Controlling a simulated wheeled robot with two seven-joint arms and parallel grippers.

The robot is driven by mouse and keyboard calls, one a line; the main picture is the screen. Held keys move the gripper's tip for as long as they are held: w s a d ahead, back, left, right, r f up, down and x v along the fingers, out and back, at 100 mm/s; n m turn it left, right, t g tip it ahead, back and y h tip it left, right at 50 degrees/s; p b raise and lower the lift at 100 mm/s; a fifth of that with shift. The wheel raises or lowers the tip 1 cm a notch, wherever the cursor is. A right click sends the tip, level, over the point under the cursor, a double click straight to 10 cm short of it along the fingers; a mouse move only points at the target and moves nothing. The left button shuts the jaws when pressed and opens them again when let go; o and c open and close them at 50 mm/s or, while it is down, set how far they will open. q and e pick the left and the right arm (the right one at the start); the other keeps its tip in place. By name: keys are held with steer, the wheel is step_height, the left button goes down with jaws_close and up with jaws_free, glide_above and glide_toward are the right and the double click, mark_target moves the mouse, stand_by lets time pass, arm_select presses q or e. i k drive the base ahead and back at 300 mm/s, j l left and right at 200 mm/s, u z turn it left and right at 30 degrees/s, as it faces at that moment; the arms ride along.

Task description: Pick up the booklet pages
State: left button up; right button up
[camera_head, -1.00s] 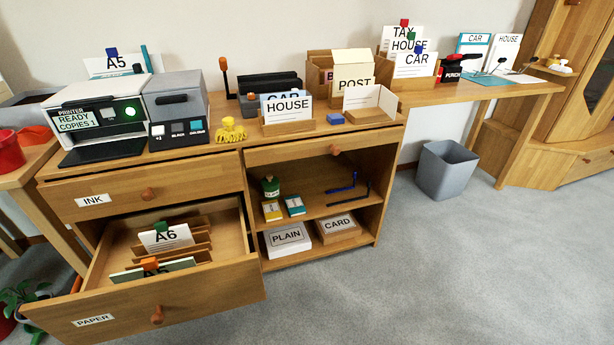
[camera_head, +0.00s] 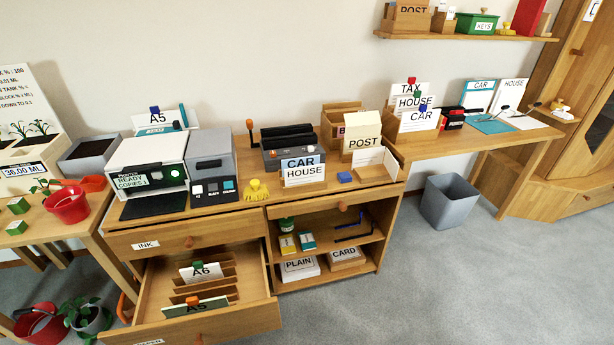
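No sheet here is marked as booklet pages, so I cannot tell which sheets they are. The printer (camera_head: 146,168) stands on the wooden desk, and its dark front tray (camera_head: 153,206) looks empty. A sheet marked A5 (camera_head: 157,119) stands behind the printer. CAR and HOUSE cards (camera_head: 303,169) stand in front of a dark machine with an orange-tipped lever (camera_head: 251,133). On the right desk, upright CAR (camera_head: 479,95) and HOUSE (camera_head: 509,96) sheets stand behind a flat teal sheet (camera_head: 491,124) and a white one (camera_head: 522,119). Neither gripper is in view.
The paper drawer (camera_head: 240,318) is pulled open and juts out, with A6 and A5 dividers inside. A grey bin (camera_head: 449,201) stands under the right desk. A wall shelf (camera_head: 465,37) hangs above. The floor at right is clear.

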mark_target(193, 306)
steer(key=u, duration=1.4)
steer(key=k+j+z, duration=0.25)
